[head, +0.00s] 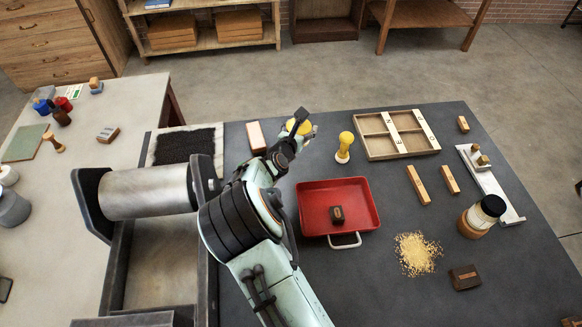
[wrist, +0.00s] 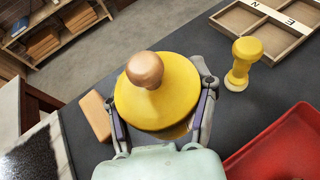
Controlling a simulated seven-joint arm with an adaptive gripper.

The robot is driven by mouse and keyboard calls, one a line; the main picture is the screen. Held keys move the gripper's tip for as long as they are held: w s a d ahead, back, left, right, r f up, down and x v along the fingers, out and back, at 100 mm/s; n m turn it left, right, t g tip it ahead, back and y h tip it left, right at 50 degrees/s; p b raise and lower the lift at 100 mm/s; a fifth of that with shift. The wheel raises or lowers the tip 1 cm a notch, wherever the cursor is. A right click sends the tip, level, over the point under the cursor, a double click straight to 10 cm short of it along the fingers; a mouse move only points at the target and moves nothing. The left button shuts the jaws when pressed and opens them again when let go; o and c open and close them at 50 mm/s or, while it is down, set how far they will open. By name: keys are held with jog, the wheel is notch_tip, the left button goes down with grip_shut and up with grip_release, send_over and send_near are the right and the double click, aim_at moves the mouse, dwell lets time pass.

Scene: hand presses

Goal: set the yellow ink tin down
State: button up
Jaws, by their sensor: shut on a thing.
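The yellow ink tin (wrist: 158,97) is a round yellow lidded tin with a wooden knob on top. My gripper (wrist: 160,118) is shut on it, one finger on each side, and the tin looks upright. In the head view my gripper (head: 301,130) is over the back part of the dark table, and the yellow tin (head: 298,126) shows between its fingers, partly hidden by them. I cannot tell whether the tin's base touches the table (head: 385,280), as its underside is hidden.
A wooden block (head: 256,136) lies left of the tin. A yellow-topped tool (head: 344,147) stands to its right. A red tray (head: 371,207) with a dark block (head: 337,214) is in front. A divided wooden tray (head: 375,151) lies farther right. A press with a metal roller (head: 145,193) stands left.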

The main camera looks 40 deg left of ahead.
jog(key=shift+n+y, duration=0.5)
jog(key=shift+y, duration=0.1)
jog(key=f, duration=0.1)
jog(key=s+a+f, duration=0.1)
jog(key=f, duration=0.1)
jog(key=s+f, duration=0.1)
jog(key=f, duration=0.1)
jog(key=shift+s+a+f, duration=0.1)
jog(key=shift+a+f, duration=0.1)
jog(key=shift+a, duration=0.2)
notch_tip(320, 180, down, 7)
jog(key=shift+f, duration=0.1)
jog(key=o, duration=1.2)
